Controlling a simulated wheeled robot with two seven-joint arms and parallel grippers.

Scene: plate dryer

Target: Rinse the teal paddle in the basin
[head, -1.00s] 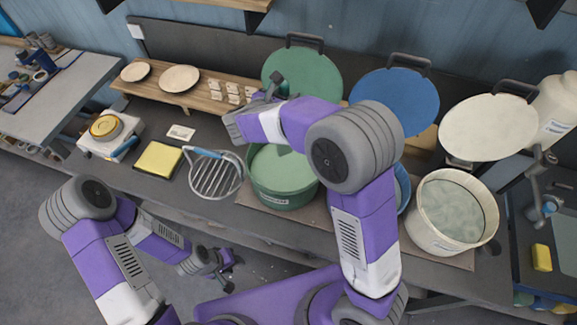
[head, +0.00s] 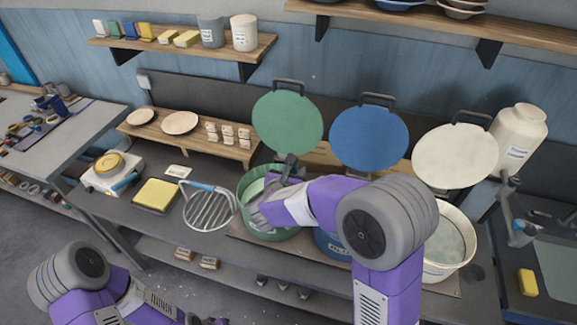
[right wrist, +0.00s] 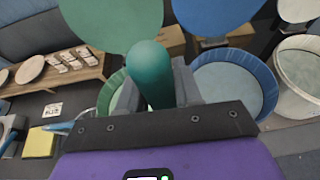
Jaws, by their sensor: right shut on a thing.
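My right gripper (head: 284,172) is shut on the teal paddle (right wrist: 150,72), over the green tub (head: 246,205). In the right wrist view the paddle's thick round handle stands up between the fingers. Its lower end is hidden by the gripper, so I cannot tell how deep it reaches into the tub. A cream tub of cloudy water (head: 446,240) stands at the right. A sink with a tap (head: 520,232) is at the far right; I cannot tell which is the basin. My left gripper (head: 214,321) barely shows at the bottom edge.
A blue tub (right wrist: 233,82) stands between the green and cream tubs, mostly hidden by my right arm. Green (head: 287,122), blue (head: 369,139) and cream (head: 454,155) round lids stand behind. A wire rack (head: 208,207) and yellow sponge (head: 156,195) lie left.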

